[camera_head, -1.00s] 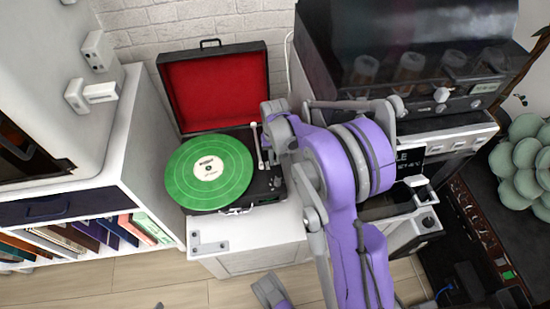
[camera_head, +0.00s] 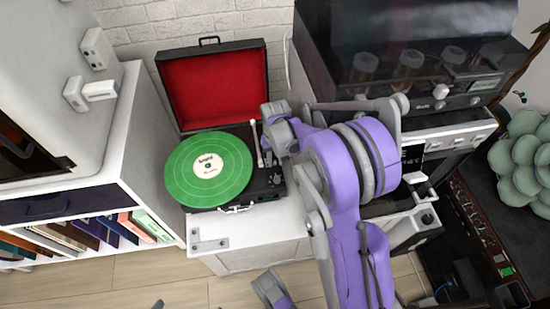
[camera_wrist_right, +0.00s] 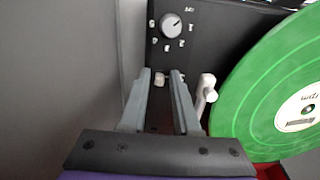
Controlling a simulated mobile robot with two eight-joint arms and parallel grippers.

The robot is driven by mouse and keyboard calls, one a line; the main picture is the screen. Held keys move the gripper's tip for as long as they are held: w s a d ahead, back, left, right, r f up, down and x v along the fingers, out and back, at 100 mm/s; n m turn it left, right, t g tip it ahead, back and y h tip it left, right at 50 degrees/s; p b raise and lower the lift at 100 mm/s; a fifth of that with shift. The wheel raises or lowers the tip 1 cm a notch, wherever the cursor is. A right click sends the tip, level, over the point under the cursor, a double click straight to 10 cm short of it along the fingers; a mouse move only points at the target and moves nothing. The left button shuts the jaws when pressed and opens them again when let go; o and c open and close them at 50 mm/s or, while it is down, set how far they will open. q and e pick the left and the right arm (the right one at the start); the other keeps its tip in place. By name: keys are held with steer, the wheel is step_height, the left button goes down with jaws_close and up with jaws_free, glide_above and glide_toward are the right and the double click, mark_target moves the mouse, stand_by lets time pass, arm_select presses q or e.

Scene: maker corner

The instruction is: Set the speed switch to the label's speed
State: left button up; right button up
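The record player (camera_head: 262,185) is an open dark case with a red-lined lid. A green record (camera_head: 180,178) with a pale label (camera_head: 208,165) lies on it; the label's small print is not readable. The right wrist view shows a round dial (camera_wrist_right: 171,25) with markings around it and a small pale switch (camera_wrist_right: 159,79) below. My right gripper (camera_wrist_right: 162,76) is open, its fingertips either side of the switch; contact cannot be told. In the head view my right gripper (camera_head: 274,158) is over the player's right side, partly hidden by my arm. My left gripper is not clearly in view.
The white tonearm (camera_wrist_right: 206,88) stands close beside a finger, with the record (camera_wrist_right: 255,105) beyond it. The raised red lid (camera_head: 215,88) is behind. A dark machine (camera_head: 400,75) stands right of the player, and a white cabinet (camera_head: 95,60) stands left.

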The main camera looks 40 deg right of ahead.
mark_target(275, 163)
steer(key=shift+o, duration=0.7)
arm_select(q)
step_height(275, 163, up, 3)
steer(key=p, duration=0.2)
steer(key=shift+s+r+p, duration=0.15)
steer(key=shift+p, duration=0.2)
arm_select(e)
step_height(275, 163, up, 11)
steer(key=shift+f, duration=0.1)
steer(key=s+a+r+n+t, duration=0.3)
steer(key=s+a+n+t, duration=0.25)
steer(key=s+a, duration=1.2)
arm_select(q)
step_height(275, 163, up, 18)
steer(key=w+p, duration=0.2)
steer(key=p, duration=1.3)
steer(key=shift+t+p, duration=0.4)
arm_select(e)
step_height(275, 163, up, 17)
steer(key=w, duration=0.1)
steer(key=shift+r, duration=0.2)
arm_select(q)
steer(key=shift+s, duration=0.1)
arm_select(e)
steer(key=shift+s+d, duration=0.1)
